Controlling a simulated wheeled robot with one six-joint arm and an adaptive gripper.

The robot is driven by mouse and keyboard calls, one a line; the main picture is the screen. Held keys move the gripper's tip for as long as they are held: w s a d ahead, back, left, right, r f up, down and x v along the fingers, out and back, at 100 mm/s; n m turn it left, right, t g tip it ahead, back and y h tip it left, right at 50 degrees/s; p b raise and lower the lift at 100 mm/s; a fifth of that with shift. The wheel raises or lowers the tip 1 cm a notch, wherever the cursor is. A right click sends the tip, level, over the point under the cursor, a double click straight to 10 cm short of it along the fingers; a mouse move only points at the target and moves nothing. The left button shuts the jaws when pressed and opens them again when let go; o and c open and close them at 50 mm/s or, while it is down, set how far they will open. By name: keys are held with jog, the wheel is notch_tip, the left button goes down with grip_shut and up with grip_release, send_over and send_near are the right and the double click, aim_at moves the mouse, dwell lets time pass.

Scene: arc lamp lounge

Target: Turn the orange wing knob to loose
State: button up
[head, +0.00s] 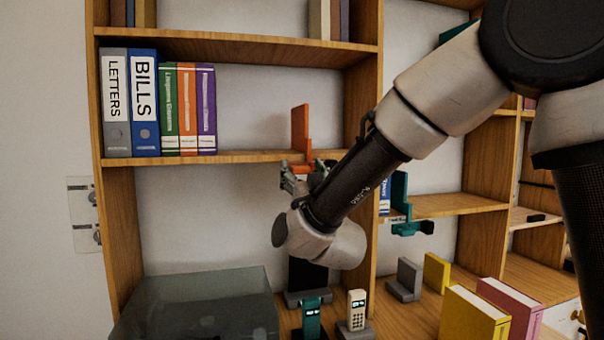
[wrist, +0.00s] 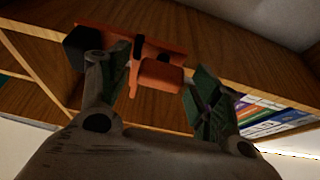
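An orange bookend (head: 301,128) is clamped at the front edge of the middle shelf in the head view. Its underside (wrist: 110,38) shows in the wrist view, with the orange wing knob (wrist: 160,76) hanging below the shelf board. My gripper (wrist: 162,76) is below the shelf with its fingers apart, one on each side of the knob. Whether either fingertip touches the knob, I cannot tell. In the head view my gripper (head: 303,178) is just under the bookend, and the knob is mostly hidden there by the gripper and wrist.
Binders and books (head: 145,103) stand at the left of the same shelf. A teal bookend (head: 400,195) is on the shelf to the right. Below are a dark translucent box (head: 195,305), handsets (head: 356,310) and a grey bookend (head: 405,280). A wooden upright stands right of my gripper.

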jog(key=c, duration=0.9)
jog(key=shift+c, duration=0.2)
jog(key=shift+m+h, duration=0.4)
jog(key=shift+m, duration=0.2)
jog(key=m+h, duration=0.1)
jog(key=m, duration=0.2)
jog(key=m+h, duration=0.1)
jog(key=m, duration=0.1)
jog(key=shift+a+m+h, duration=0.1)
jog(key=shift+m+h, duration=0.2)
jog(key=shift+m, duration=0.1)
jog(key=m+h, duration=0.1)
jog(key=m, duration=0.2)
jog(key=m+h, duration=0.2)
jog(key=m, duration=0.1)
jog(key=shift+g, duration=0.3)
jog(key=m, duration=0.2)
jog(key=m+g+h, duration=0.1)
jog(key=m, duration=0.2)
jog(key=shift+r+h, duration=0.1)
jog(key=shift+h, duration=0.2)
jog(key=shift+m+g, duration=1)
jog(key=shift+m, duration=1.1)
